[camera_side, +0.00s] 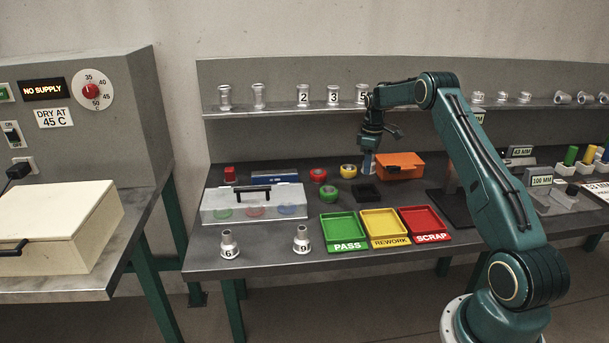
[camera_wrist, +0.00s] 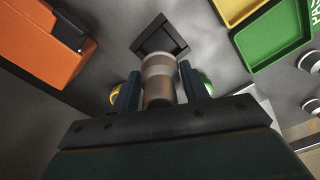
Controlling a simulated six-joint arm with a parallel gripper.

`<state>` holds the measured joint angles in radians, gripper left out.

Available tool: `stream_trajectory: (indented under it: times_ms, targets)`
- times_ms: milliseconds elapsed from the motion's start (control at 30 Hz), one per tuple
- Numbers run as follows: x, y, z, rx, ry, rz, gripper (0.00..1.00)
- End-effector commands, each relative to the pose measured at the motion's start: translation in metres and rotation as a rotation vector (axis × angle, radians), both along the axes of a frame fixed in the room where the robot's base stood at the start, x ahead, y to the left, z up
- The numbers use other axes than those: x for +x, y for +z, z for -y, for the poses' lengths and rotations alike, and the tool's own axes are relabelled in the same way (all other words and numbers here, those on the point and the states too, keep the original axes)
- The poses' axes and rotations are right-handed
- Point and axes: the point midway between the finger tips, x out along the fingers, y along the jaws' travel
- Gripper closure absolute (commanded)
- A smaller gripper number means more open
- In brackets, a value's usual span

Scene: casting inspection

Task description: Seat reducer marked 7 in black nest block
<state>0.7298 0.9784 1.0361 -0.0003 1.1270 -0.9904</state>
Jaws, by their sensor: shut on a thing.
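My gripper (camera_side: 369,153) is shut on a pale metal reducer (camera_wrist: 158,78), which hangs below the jaws. The held reducer also shows in the side view (camera_side: 368,166), small and partly hidden by the jaws. No number can be read on it. In the wrist view my gripper (camera_wrist: 160,88) has one finger on each side of the reducer. The black nest block (camera_side: 366,193) lies on the bench below and a little in front of the gripper. In the wrist view the square block (camera_wrist: 145,43) shows just beyond the reducer, whose end overlaps its edge in the picture. I cannot tell the gap between them.
An orange box (camera_side: 400,165) stands close right of the gripper. Tape rolls (camera_side: 348,171) lie to the left. Green (camera_side: 343,231), yellow and red trays are in front. Reducers marked 6 (camera_side: 229,244) and 9 (camera_side: 302,240) stand front left. Others stand on the back shelf (camera_side: 285,109).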

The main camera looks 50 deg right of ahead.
Motion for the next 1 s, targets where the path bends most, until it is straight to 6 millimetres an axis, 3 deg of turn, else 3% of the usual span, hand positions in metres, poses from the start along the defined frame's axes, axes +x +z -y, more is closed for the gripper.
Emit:
stream_trajectory:
  times_ms: [367, 1000]
  targets:
    - [0.0, -0.009, 0.0, 0.0, 0.0, 0.0, 0.87]
    - [0.0, -0.05, 0.0, -0.001, 0.0, 0.001, 0.87]
